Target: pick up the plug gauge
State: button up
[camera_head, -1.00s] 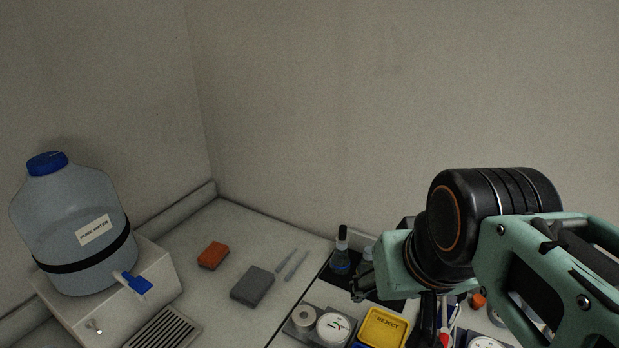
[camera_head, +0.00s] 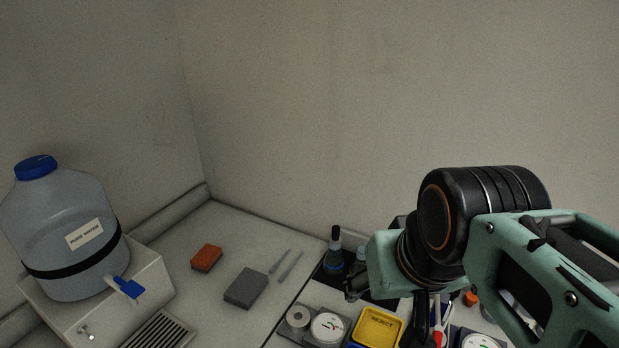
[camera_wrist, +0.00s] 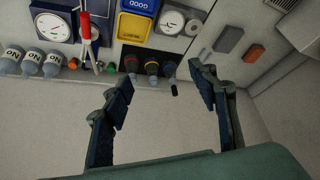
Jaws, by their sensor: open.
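A yellow REJECT tray (camera_head: 379,327) and a round dial (camera_head: 328,327) are on the bench. A grey block (camera_head: 245,288), an orange block (camera_head: 206,258) and two thin tools (camera_head: 285,264) lie left of them. A large water jug (camera_head: 65,235) stands at far left. Walls close the back.

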aim_at(335, 238)
jog(key=z, duration=0.85)
jog(key=k+j+z, duration=0.1)
jog(key=z, duration=0.25)
jog(key=k+j+z, duration=0.15)
jog(key=j+z, duration=0.2)
jog(key=k+j, duration=0.15)
jog(key=k, duration=0.05)
